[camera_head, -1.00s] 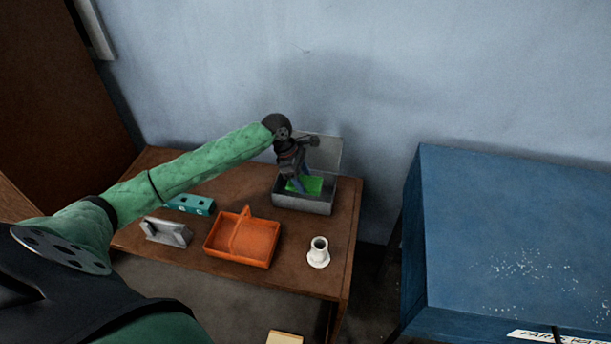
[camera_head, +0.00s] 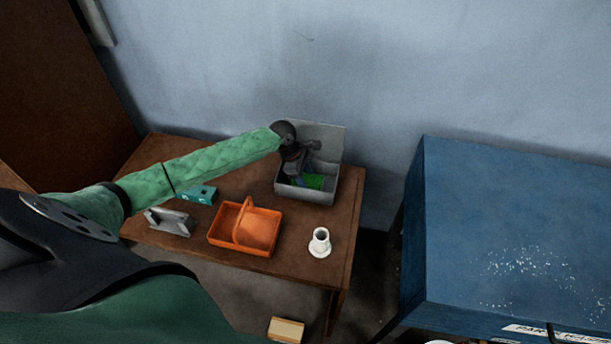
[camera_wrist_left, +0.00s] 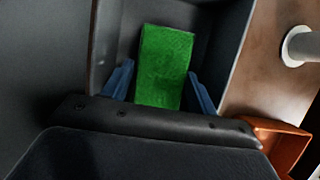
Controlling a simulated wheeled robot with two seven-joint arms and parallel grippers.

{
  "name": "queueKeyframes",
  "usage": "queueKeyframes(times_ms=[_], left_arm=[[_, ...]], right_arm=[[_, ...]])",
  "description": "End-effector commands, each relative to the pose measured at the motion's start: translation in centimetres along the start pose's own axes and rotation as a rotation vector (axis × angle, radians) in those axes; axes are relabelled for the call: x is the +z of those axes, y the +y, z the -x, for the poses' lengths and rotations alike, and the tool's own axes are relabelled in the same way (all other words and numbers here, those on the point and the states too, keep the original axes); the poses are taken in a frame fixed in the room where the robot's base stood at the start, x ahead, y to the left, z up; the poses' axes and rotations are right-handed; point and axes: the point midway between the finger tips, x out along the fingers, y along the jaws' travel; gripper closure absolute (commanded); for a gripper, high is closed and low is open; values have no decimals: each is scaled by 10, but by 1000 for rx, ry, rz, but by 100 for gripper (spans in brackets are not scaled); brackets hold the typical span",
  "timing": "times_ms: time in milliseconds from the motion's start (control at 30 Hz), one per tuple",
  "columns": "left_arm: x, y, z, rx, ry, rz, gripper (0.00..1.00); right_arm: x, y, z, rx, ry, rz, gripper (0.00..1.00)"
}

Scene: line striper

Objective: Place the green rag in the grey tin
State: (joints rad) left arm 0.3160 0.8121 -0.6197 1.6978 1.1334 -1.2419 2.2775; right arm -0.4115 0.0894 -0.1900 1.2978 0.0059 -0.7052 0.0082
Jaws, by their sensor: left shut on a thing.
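The green rag (camera_head: 316,182) is inside the open grey tin (camera_head: 306,195), whose lid stands up at the back against the wall side. My left gripper (camera_head: 305,182) reaches down into the tin and is shut on the rag. In the left wrist view the green rag (camera_wrist_left: 164,66) lies between my two blue fingers (camera_wrist_left: 158,85), with the dark inside of the tin (camera_wrist_left: 215,45) around it. Whether the rag touches the tin's floor is hard to tell. My right gripper is not in view.
On the brown table (camera_head: 285,281) stand an orange basket (camera_head: 262,232) with a handle, a white flanged piece (camera_head: 320,243), a grey metal bracket (camera_head: 170,222) and a teal block (camera_head: 199,195). A large blue box (camera_head: 500,225) stands to the right.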

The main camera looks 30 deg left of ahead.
Motion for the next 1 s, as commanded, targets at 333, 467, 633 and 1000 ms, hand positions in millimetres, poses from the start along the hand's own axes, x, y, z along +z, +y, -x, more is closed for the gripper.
queueKeyframes(times_ms=[333,467,633,1000], left_arm=[[-3,0,-7,0,0,0,64],[-3,0,-8,0,-1,0,64],[-3,0,-8,0,0,0,20],[-3,0,-4,1,0,-1,20]], right_arm=[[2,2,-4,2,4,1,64],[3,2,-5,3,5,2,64],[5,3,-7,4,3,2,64],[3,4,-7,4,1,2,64]])
